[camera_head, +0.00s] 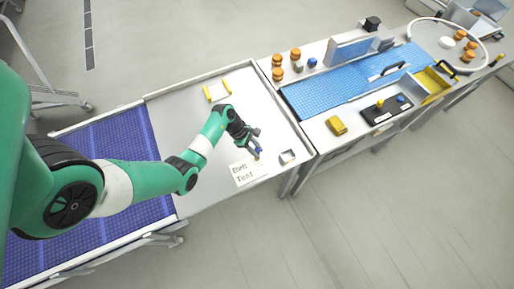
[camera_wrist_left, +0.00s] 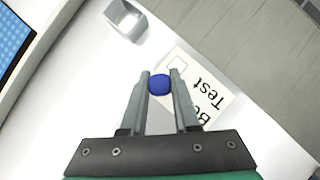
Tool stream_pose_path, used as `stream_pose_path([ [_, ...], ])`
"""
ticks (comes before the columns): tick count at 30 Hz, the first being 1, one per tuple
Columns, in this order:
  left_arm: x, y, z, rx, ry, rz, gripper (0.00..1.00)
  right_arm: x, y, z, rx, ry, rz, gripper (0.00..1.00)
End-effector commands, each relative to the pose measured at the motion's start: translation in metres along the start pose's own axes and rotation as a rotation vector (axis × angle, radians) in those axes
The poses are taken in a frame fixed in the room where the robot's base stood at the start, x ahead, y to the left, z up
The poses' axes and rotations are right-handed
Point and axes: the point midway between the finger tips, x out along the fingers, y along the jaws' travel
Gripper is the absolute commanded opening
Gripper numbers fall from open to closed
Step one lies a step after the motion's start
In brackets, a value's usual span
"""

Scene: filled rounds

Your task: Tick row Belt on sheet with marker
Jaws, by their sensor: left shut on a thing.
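The white sheet (camera_head: 243,175) lies on the grey table, with the rows "Belt" and "Test" in black print. In the left wrist view the sheet (camera_wrist_left: 224,101) shows an empty box beside "Test"; the row "Belt" is partly hidden behind a finger, and its box is not visible. My left gripper (camera_head: 255,152) is over the sheet's upper right part. It is shut on the blue marker (camera_wrist_left: 159,84), seen end-on between the fingertips in the left wrist view. I cannot tell whether the marker touches the sheet. My right gripper is not in view.
A small open metal holder (camera_head: 288,156) stands right of the sheet. A yellow bracket (camera_head: 216,91) lies at the table's back. A blue mesh conveyor (camera_head: 318,96) is to the right, with a yellow block (camera_head: 336,125) and a black button box (camera_head: 387,109) in front.

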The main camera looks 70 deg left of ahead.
Motion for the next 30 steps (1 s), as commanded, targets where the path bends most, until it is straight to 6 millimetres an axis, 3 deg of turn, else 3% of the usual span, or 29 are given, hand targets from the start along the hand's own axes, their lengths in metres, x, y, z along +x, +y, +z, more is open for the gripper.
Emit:
stream_pose_path([
  [30,0.0084,0.0002,-0.0048,0.000,0.000,0.000,0.00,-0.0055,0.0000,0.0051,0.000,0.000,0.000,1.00],
])
